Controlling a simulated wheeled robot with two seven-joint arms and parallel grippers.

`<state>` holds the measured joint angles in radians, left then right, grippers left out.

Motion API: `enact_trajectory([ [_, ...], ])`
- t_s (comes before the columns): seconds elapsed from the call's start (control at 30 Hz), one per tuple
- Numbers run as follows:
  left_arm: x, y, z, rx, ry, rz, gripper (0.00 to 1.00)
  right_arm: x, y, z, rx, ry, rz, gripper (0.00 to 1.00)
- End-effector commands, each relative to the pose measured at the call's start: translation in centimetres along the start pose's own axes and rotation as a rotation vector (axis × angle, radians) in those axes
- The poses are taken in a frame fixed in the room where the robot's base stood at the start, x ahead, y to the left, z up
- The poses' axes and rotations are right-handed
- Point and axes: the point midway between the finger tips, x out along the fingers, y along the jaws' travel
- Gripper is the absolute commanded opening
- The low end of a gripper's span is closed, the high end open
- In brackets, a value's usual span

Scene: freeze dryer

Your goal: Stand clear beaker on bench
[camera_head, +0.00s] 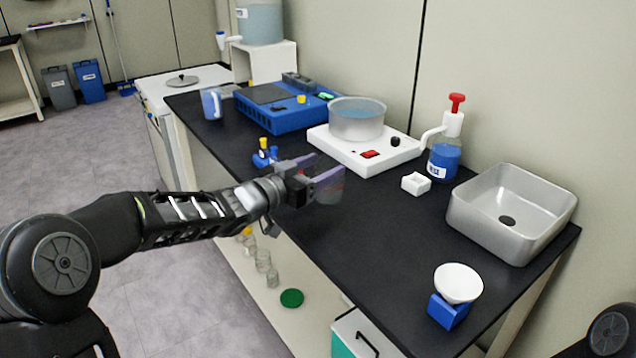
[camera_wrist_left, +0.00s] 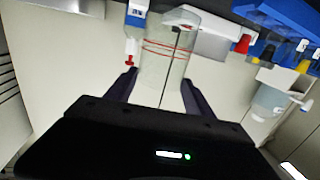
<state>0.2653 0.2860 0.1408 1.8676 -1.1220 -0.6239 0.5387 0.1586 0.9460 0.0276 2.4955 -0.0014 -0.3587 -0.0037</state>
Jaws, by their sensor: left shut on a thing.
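My left gripper (camera_head: 312,178) is shut on a clear beaker (camera_head: 330,190), over the front part of the black bench (camera_head: 375,228). In the left wrist view the clear beaker (camera_wrist_left: 165,65) sits between the two fingers of the gripper (camera_wrist_left: 158,92) and shows red lines around its wall. A thin dark line shows through the glass. In the head view the gripper partly hides the beaker. I cannot tell whether its base touches the bench top. My right gripper is not in view.
A white heater with a water bath (camera_head: 357,122) stands behind the beaker. A small blue holder (camera_head: 264,155) is to its left. Bench between is clear.

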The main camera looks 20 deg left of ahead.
Motion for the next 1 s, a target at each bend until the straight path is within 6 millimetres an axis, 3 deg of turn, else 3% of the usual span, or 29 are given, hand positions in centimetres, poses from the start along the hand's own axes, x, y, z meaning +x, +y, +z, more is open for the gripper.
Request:
enact_trajectory([
  [0.07, 0.1, 0.0, 0.8, -0.001, 0.002, 0.0, 0.0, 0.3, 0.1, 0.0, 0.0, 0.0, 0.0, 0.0],
  [0.4, 0.1, 0.0, 1.1, 0.0, 0.002, 0.0, 0.0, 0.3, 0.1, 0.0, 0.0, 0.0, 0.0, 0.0],
  [0.73, 0.3, 0.1, 5.6, -0.001, 0.001, 0.001, 0.0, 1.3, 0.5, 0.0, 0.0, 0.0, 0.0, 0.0],
  [1.0, 0.3, 0.0, 5.8, 0.002, 0.002, 0.0, 0.0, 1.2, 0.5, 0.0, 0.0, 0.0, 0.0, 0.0],
])
